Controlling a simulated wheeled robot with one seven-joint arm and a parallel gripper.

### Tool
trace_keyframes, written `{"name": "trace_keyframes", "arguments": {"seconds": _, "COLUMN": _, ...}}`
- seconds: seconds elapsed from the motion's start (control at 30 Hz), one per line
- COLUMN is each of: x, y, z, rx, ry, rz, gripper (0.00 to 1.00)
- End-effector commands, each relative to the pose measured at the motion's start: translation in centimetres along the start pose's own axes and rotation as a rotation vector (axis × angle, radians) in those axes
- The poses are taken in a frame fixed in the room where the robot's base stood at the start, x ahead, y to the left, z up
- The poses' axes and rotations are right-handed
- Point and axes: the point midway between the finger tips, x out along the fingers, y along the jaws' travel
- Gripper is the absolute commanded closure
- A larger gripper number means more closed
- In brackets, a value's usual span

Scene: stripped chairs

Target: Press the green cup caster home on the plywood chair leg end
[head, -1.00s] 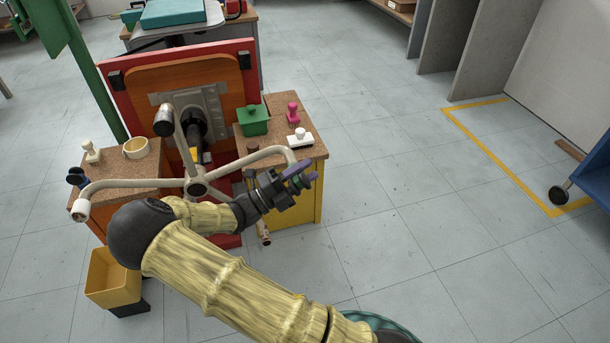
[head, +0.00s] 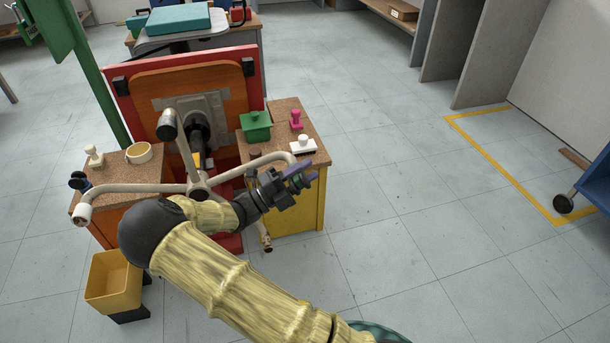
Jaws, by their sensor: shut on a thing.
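The plywood chair (head: 150,92) is tipped over, its brown underside facing me and its cream star base (head: 140,188) spread towards me. One leg (head: 262,158) bends at its right end, close behind my gripper (head: 299,176). My gripper has purple fingers and is shut on the green cup caster (head: 298,182), of which only a small part shows between them. The fingers hide the contact area, so I cannot tell whether the caster touches the leg end. Other leg ends show at the left (head: 83,214) and lower front (head: 266,243).
Right cabinet top (head: 285,112) carries a green lidded box (head: 256,126), a pink caster (head: 296,118) and a white caster (head: 303,145). Left cabinet top (head: 120,171) holds a cream ring (head: 140,153) and another caster (head: 94,155). A yellow bin (head: 112,282) stands at left.

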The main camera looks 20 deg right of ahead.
Motion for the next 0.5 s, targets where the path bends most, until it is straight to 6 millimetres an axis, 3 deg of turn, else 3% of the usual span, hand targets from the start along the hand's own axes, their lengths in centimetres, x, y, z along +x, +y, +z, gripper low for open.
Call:
{"name": "trace_keyframes", "arguments": {"seconds": 0.1, "x": 0.04, "y": -0.01, "z": 0.43, "rx": 0.002, "ry": -0.003, "rz": 0.001, "gripper": 1.0}}
{"name": "trace_keyframes", "arguments": {"seconds": 0.13, "x": 0.04, "y": -0.04, "z": 0.39, "rx": 0.001, "ry": -0.003, "rz": 0.001, "gripper": 0.58}}
{"name": "trace_keyframes", "arguments": {"seconds": 0.23, "x": 0.05, "y": -0.04, "z": 0.35, "rx": 0.001, "ry": -0.002, "rz": 0.0, "gripper": 0.38}}
{"name": "trace_keyframes", "arguments": {"seconds": 0.5, "x": 0.01, "y": -0.02, "z": 0.32, "rx": 0.001, "ry": -0.002, "rz": 0.0, "gripper": 0.38}}
